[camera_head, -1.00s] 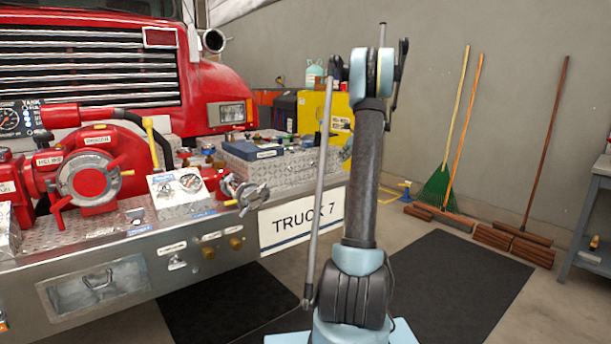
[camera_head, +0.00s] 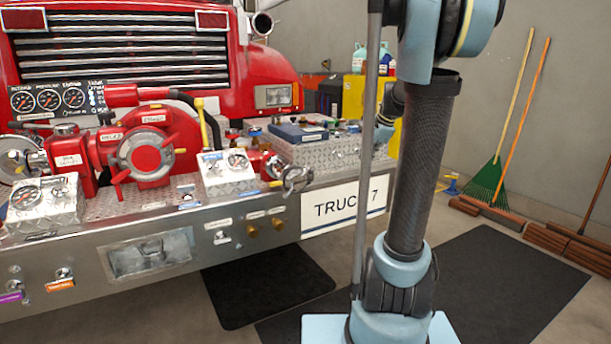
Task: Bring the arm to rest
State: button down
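My arm (camera_head: 420,165) stands upright right of centre, with a light blue base, a dark tube and a large blue elbow joint at the top edge. A thin grey rod runs upright along its left side. Part of a dark and light blue link (camera_head: 385,128) shows behind the tube, in front of the truck's far end. I cannot make out my gripper's fingers anywhere, so whether it holds anything is not shown.
A red fire truck (camera_head: 275,96) has a metal bumper (camera_head: 270,228) with a red pump (camera_head: 145,155), gauges and valves left of my arm. A yellow cabinet (camera_head: 353,97) stands behind. Dark mats (camera_head: 268,285) cover open floor.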

jog(key=s+a+f+n+h, duration=0.1)
jog(key=s+f+n, duration=0.4)
jog(key=s, duration=0.6)
jog(key=s+a+f+n+g+h, duration=0.1)
jog(key=s+f+n, duration=0.4)
jog(key=s, duration=0.6)
jog(key=s+a+f+n+g+h, duration=0.1)
jog(key=s+f+n, duration=0.5)
jog(key=s, duration=0.6)
jog(key=shift+a+f, duration=0.25)
jog(key=shift+f, duration=0.35)
jog(key=shift+w+f, duration=0.2)
jog(key=shift+w, duration=0.25)
